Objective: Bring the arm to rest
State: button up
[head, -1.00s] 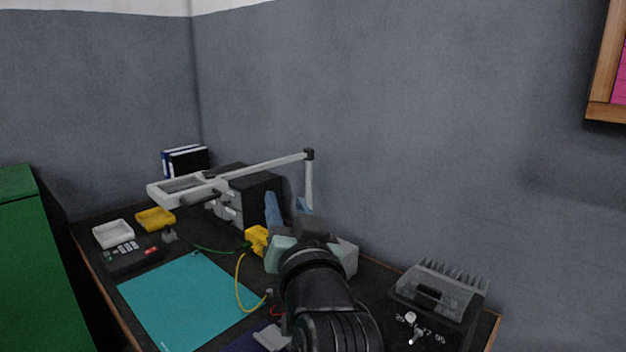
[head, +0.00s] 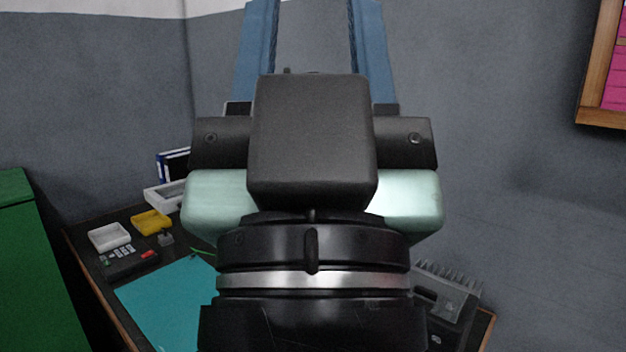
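My gripper (head: 314,20) fills the middle of the head view, raised close to the camera and pointing up and away. Its two blue fingers stand well apart, and only grey wall shows between them.
On the dark bench stand a white tray (head: 109,237), a yellow tray (head: 151,222), a small keypad device (head: 130,262) and a teal mat (head: 170,305). A finned grey box (head: 449,295) stands at the right. A green cabinet (head: 30,270) is at the left.

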notch_tip(320, 180, up, 15)
jog(key=p, duration=1.3)
jog(key=shift+w+r, duration=0.2)
